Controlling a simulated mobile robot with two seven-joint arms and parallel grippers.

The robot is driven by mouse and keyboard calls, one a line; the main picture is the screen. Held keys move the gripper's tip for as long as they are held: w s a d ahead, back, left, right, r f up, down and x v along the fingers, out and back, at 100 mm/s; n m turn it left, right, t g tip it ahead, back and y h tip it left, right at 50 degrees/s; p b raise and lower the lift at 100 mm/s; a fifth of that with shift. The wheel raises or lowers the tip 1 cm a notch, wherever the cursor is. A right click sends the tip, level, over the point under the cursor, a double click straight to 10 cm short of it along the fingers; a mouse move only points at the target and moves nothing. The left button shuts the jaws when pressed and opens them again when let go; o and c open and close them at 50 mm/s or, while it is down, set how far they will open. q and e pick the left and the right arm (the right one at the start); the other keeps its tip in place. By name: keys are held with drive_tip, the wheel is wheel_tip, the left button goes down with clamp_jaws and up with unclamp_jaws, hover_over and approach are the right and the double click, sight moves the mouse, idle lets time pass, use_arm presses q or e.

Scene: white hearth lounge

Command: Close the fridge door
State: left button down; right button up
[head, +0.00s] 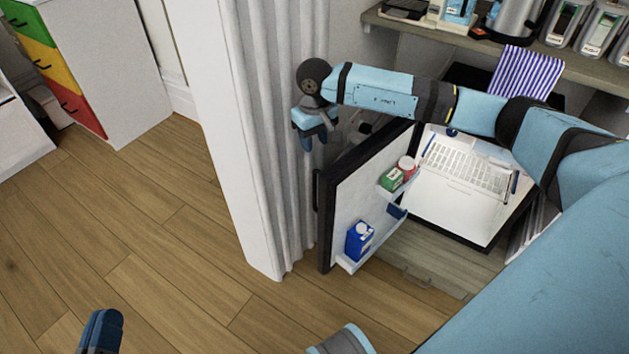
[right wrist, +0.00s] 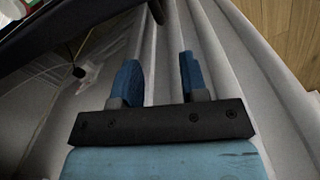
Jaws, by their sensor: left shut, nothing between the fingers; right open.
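The fridge door (head: 345,200) stands open in the head view, swung out toward the left, with its shelved inner side facing right. The fridge interior (head: 457,195) is lit and shows a wire shelf. My right arm reaches across above the fridge. My right gripper (head: 315,140) is open and empty, beyond the door's top edge and beside the curtain. In the right wrist view its two blue fingers (right wrist: 159,75) are apart in front of the curtain, with a dark edge, likely the door's, at top left. My left gripper (head: 100,332) is shut and empty, low over the floor.
A white curtain (head: 285,130) hangs right beside the door's outer side. A counter (head: 450,35) with appliances runs above. The wooden floor (head: 150,240) at left is clear.

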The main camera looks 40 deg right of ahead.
sight(314, 174)
wheel_tip(314, 174, down, 12)
drive_tip(key=b, duration=0.3)
drive_tip(key=shift+a+r+b, duration=0.1)
drive_tip(key=shift+r+b, duration=0.1)
drive_tip(key=shift+b, duration=0.15)
drive_tip(key=shift+f, duration=0.55)
use_arm(q)
drive_tip(key=shift+m+g, duration=0.6)
drive_tip(key=shift+g, duration=0.2)
drive_tip(key=f, duration=0.4)
drive_tip(key=shift+w+f, duration=0.3)
use_arm(e)
clamp_jaws()
